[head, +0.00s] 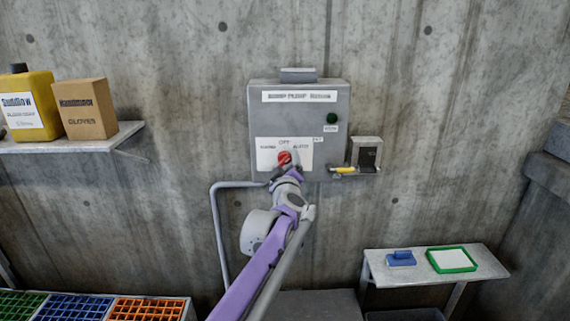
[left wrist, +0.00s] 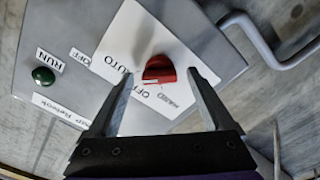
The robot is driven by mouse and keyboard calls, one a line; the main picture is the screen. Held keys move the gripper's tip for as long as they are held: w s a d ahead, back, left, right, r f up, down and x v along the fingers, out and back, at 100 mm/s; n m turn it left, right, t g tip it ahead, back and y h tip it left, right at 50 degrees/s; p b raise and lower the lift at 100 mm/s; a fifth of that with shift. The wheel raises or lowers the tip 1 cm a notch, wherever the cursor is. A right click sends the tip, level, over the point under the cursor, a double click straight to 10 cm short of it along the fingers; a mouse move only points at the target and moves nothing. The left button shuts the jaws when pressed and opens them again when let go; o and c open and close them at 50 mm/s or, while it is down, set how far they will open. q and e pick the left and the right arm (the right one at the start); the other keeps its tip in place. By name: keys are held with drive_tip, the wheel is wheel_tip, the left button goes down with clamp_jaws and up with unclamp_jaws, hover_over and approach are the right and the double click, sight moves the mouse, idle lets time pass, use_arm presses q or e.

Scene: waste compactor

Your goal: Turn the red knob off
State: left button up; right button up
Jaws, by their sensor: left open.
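The red knob (head: 284,158) is on a white plate (head: 268,142) low on the grey control box (head: 258,105). The plate has OFF at the top, with a label on each side. In the left wrist view the knob (left wrist: 158,69) shows near the middle, beside the words AUTO, OFF and HAND. I cannot tell which label the knob points to. My left gripper (head: 287,166) is at the knob. In the left wrist view its open fingers (left wrist: 160,78) lie on either side of the knob, with gaps showing. Contact is not visible. My right gripper is not in view.
A green RUN light (head: 331,118) is on the box. A small grey holder (head: 367,154) with a yellow item juts out at its right. A pipe (head: 216,215) bends below left.

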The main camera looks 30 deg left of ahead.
use_arm(q)
drive_tip(key=shift+w+a, duration=0.1)
drive_tip(key=shift+w, duration=0.1)
drive_tip(key=shift+c, duration=0.2)
clamp_jaws()
drive_tip(key=shift+n, duration=0.3)
drive_tip(key=n+p, duration=0.2)
drive_tip(key=n, duration=0.1)
drive_tip(key=shift+r+n, duration=0.1)
drive_tip(key=shift+n, duration=0.3)
drive_tip(key=n+p, duration=0.1)
drive_tip(key=n, duration=0.3)
drive_tip(key=shift+p, duration=0.4)
drive_tip(key=shift+n, duration=0.3)
